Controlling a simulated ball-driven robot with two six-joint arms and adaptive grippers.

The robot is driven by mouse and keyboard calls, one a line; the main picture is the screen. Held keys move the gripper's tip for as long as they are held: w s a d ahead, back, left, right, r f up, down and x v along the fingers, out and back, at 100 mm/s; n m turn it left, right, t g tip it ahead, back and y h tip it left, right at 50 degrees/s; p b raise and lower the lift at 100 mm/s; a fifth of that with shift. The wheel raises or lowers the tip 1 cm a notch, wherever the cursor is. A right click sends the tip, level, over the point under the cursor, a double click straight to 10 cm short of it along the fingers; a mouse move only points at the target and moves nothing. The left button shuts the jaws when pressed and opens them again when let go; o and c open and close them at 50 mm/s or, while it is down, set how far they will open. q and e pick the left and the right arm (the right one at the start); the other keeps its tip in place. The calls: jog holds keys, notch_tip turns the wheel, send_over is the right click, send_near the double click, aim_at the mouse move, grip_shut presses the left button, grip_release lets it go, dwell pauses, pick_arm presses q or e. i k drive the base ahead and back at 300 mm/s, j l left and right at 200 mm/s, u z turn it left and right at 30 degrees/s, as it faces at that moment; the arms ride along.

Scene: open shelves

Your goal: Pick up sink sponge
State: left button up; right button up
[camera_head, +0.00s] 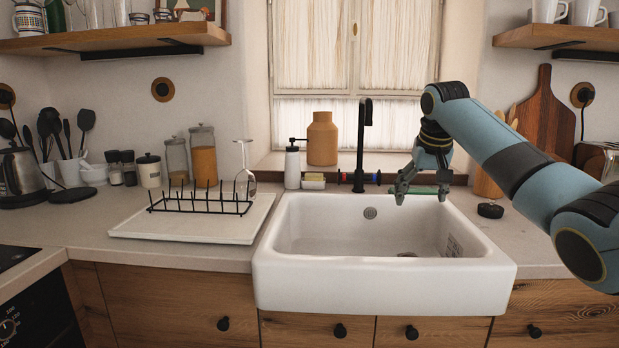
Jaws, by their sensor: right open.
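A flat green piece, which looks like the sponge (425,190), is at the sink's back right rim. My right gripper (421,193) is open above the sink's back right, with its fingers pointing down on either side of the green piece. I cannot tell whether the fingers touch it. The gripper partly hides it. A small white holder with a yellow top (314,181) stands behind the sink, left of the black faucet (363,140). My left gripper is not in view.
The white sink (384,284) is in the middle of the counter. A dark round stopper (490,210) lies to its right. A white soap bottle (292,166) and an orange vase (322,139) stand behind it. A black drying rack (200,205) is on the left.

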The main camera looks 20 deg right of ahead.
aim_at(308, 177)
jog(key=i, duration=1.8)
